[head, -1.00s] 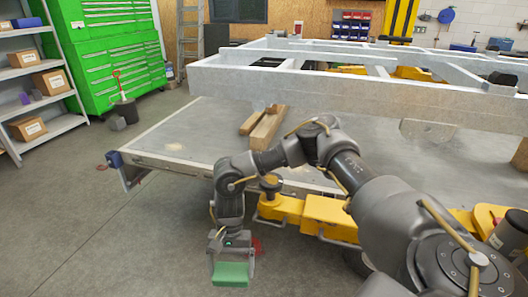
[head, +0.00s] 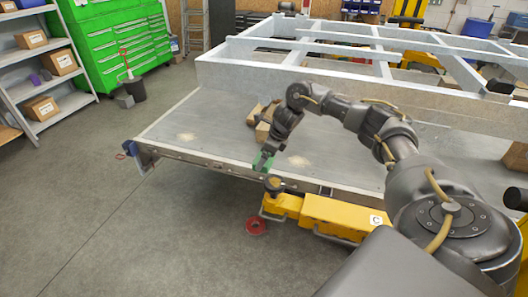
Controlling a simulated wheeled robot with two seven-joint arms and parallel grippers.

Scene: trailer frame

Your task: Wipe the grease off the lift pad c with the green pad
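The lift pad c (head: 273,184) is a small dark round pad on the end of a yellow lift arm (head: 340,216), which carries a white "C" label. It sits just in front of the grey platform's edge; grease on it is too small to tell. My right gripper (head: 268,154) points down beyond the lift pad and above it in the head view. It is shut on the green pad (head: 262,162), which shows partly. Whether the green pad touches the platform, I cannot tell. My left gripper is not in view.
A flat grey platform (head: 190,134) carries wooden blocks (head: 262,132) and a pale metal trailer frame (head: 225,75). A red ring (head: 255,227) lies on the floor below the lift arm. A green cabinet (head: 120,40) and shelves stand left.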

